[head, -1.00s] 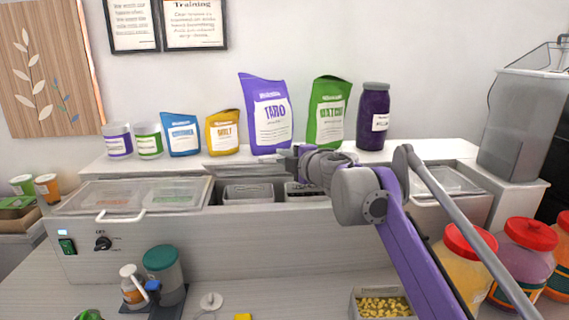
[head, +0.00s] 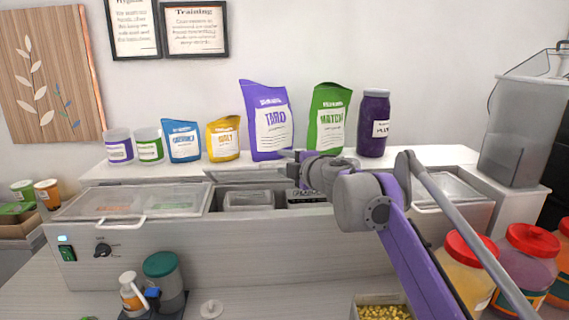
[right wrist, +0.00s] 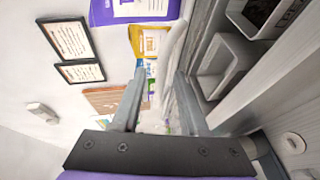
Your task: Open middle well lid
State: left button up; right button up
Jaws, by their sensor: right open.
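The middle well (head: 282,209) of the long counter unit is uncovered, and its inner containers (head: 248,199) show. Its lid (head: 245,176) appears raised and tilted back along the well's rear edge, below the taro bag. My right gripper (head: 288,154) is at the rear of the well, by the lid's right end, pointing left. In the right wrist view its two fingers (right wrist: 156,100) are apart, with a pale edge, possibly the lid's, behind or between them. I cannot tell whether they touch it. My left gripper is in neither view.
The left well's clear lid (head: 132,200) is closed. Several bags and jars, including the taro bag (head: 266,120) and matcha bag (head: 327,120), stand on the shelf behind. Red-lidded jars (head: 525,255) stand at right. A green-lidded container (head: 163,280) stands in front.

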jog(key=b+v, duration=0.1)
jog(key=v, duration=0.9)
jog(key=shift+s, duration=0.3)
jog(key=shift+d, duration=0.1)
jog(key=c, duration=0.4)
jog(key=a+n, duration=0.1)
jog(key=s+a+f+n+h, duration=0.1)
jog(key=n, duration=0.1)
jog(key=a+f+n+h, duration=0.1)
jog(key=n, duration=0.1)
jog(key=shift+s+f+t, duration=0.2)
jog(key=shift+t, duration=0.2)
grip_shut()
jog(key=s+a+f+n+t+h, duration=0.25)
jog(key=s+n+h, duration=0.2)
jog(key=n, duration=0.45)
jog(key=w+r+p, duration=0.2)
jog(key=w, duration=1)
jog(key=shift+d, duration=0.3)
